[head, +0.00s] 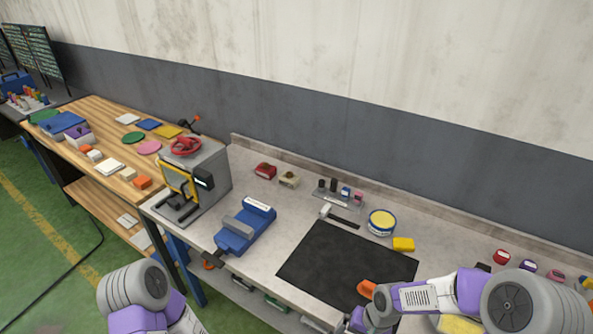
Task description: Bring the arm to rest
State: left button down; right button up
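My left arm (140,292) shows at the bottom left as a grey joint with purple links, over the floor in front of the benches. Its gripper is outside the view. My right arm (437,297) reaches in from the right edge, low over the front of the grey bench. Its wrist end runs down to the bottom edge, near the black mat (335,262), and I see no fingers there. Whether either gripper holds anything is hidden.
The grey bench (267,262) carries a blue vise (243,228), a grey press (200,185) with a red handwheel, a hammer (340,217), a round yellow-rimmed tin (381,222) and a yellow block (403,244). An orange piece (367,288) shows beside my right wrist. A wooden bench (100,108) stands left.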

jog(key=s+a+f+b, duration=0.1)
jog(key=s+a+f, duration=0.2)
jog(key=s+f, duration=0.2)
jog(key=s+a+f+n+y+b, duration=0.1)
jog(key=s+a+f, duration=0.2)
jog(key=f, duration=0.9)
jog(key=shift+s+f+n+t, duration=0.15)
jog(key=shift+s+n+t, duration=0.2)
jog(key=shift+s, duration=0.7)
